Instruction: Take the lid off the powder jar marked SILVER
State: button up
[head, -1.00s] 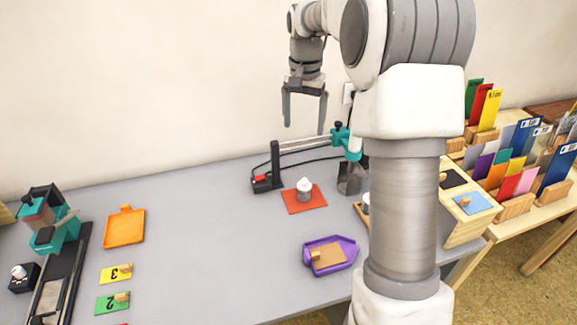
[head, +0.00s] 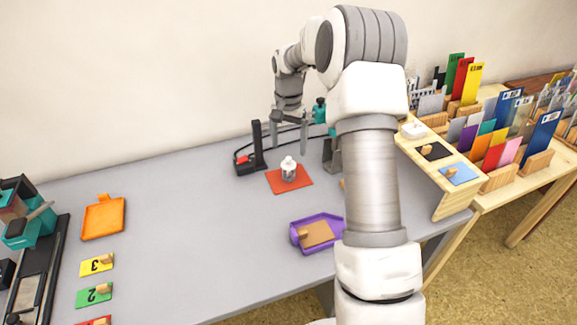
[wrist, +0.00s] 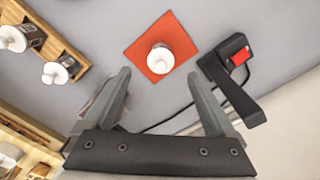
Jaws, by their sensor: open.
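A small clear jar with a white knobbed lid (head: 289,163) stands upright on a red square mat (head: 306,182). In the wrist view its white lid (wrist: 160,58) is seen from above on the mat (wrist: 135,50); no marking on it is readable. My gripper (head: 286,149) is open and empty, above and behind the jar in the head view. In the wrist view the open fingers (wrist: 159,75) point toward the jar with nothing between them. Two more white-lidded jars (wrist: 55,73) (wrist: 12,38) sit in a wooden rack (wrist: 55,45); their labels are not readable.
A black post device with a red button (wrist: 241,56) stands close beside the mat, near one finger. A purple tray (head: 300,246) lies in front of the mat. An orange tray (head: 103,217) and numbered cards lie left. The middle of the grey table is clear.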

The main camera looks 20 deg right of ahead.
aim_at(289, 157)
jog(key=f, duration=0.3)
jog(key=f+b, duration=0.1)
jog(key=f, duration=0.1)
jog(key=shift+w+d+f, duration=0.1)
jog(key=shift+w+f, duration=0.1)
jog(key=shift+f, duration=0.2)
jog(key=c, duration=1.4)
jog(key=shift+r, duration=0.15)
